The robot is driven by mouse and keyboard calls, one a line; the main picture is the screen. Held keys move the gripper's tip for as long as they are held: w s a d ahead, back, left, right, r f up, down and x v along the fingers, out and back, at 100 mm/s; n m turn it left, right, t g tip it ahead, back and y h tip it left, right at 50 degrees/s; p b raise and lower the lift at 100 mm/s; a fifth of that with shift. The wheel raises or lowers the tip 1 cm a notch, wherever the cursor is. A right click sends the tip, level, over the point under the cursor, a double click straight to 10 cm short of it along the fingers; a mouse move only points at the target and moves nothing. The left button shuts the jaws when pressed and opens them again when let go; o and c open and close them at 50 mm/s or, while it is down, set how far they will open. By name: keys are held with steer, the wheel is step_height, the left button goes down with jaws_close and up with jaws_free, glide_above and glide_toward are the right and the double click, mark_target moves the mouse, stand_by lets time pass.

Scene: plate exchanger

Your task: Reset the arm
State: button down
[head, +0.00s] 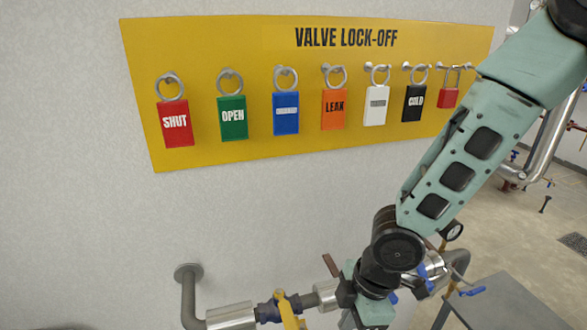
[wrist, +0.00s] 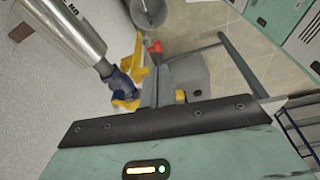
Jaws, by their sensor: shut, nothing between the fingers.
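My gripper (head: 372,314) is low in the head view, at the bottom edge, with my teal arm reaching down to it from the upper right. Its fingers are not clearly seen there; it is shut and holds nothing. It is just right of a silver pipe (head: 231,317) with a blue valve and a yellow handle (head: 287,308). In the wrist view my teal gripper body fills the bottom, with the pipe (wrist: 72,28) and the yellow handle (wrist: 129,102) beyond it to the upper left. Any gap between gripper and pipe cannot be judged.
A yellow lock-off board (head: 280,155) with several coloured padlock tags hangs on the wall above. A grey table (head: 505,302) stands at the lower right. More pipes (head: 548,140) and open floor (head: 505,245) lie behind my arm on the right.

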steer(key=s+d+r+m+h+b, duration=0.1)
steer(key=s+r+m+b, duration=0.2)
steer(key=s+m, duration=0.3)
steer(key=s+d+r+m+h+b, duration=0.1)
steer(key=s+d+r+m+b, duration=0.1)
steer(key=s+r+m+b, duration=0.2)
steer(key=s+m, duration=0.1)
steer(key=s, duration=0.1)
steer(key=shift+s+d+m, duration=0.3)
steer(key=shift+m, duration=0.1)
steer(key=shift+a, duration=0.1)
